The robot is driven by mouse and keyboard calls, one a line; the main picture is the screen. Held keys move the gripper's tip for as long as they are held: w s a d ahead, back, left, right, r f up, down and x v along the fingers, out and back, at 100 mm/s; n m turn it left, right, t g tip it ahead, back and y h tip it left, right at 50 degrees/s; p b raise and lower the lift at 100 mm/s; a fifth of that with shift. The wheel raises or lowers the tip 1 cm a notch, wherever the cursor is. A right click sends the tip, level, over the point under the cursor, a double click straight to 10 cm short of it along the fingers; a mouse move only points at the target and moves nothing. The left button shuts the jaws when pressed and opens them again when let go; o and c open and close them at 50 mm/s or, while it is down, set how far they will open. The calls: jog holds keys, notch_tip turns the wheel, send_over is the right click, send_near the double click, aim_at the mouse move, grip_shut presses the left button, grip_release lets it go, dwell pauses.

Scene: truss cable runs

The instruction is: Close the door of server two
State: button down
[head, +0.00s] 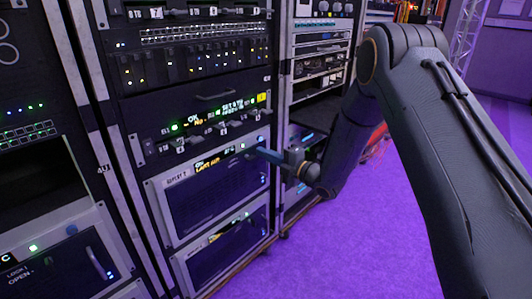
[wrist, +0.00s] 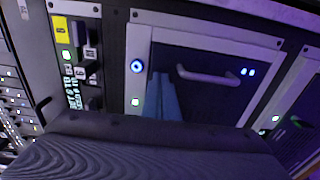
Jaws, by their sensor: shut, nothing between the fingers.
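The likely server two (head: 212,196) is the upper of two light-framed bays low in the middle rack, with a small label that seems to end in 2. Its dark door panel looks flush with the frame, though I cannot tell whether it is fully shut. The wrist view, turned sideways, shows a dark door (wrist: 225,98) with a grey bar handle (wrist: 208,76), a blue-ringed button and small lights. My gripper (head: 256,153) is shut and empty at the bay's upper right. Its blue fingers (wrist: 165,97) overlap the door's edge in the wrist view; contact is unclear.
A similar bay (head: 230,248) sits directly below. Above is a black panel (head: 215,118) with green text, switches and a yellow tag. Another rack (head: 40,190) stands at the left and one (head: 320,60) at the right. Purple floor (head: 360,240) is clear at the right.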

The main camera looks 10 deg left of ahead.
jog(key=s+d+r+m+h, duration=0.2)
jog(key=s+d+m+h, duration=0.25)
jog(key=d, duration=0.25)
jog(key=s+d+r+m+h+p, duration=0.1)
jog(key=s+d+r+m+h, duration=0.25)
jog(key=d+m, duration=0.35)
jog(key=s+d+r+m+h, duration=0.25)
jog(key=d+m+h, duration=0.2)
jog(key=d, duration=0.35)
jog(key=s+d+r+m+g+h, duration=0.15)
jog(key=s+m+g, duration=0.4)
jog(key=s, duration=1.05)
jog(key=s+d+r+m+g+h, duration=0.15)
jog(key=s+m+g, duration=0.35)
jog(key=s, duration=1.1)
jog(key=s+d+r+m+t+p, duration=0.1)
jog(key=d+r+m+p, duration=0.2)
jog(key=d+r+p, duration=0.6)
jog(key=r+p, duration=0.1)
jog(key=p, duration=0.7)
jog(key=shift+d+m+p, duration=0.25)
jog(key=shift+m+p, duration=0.05)
jog(key=shift+m, duration=0.05)
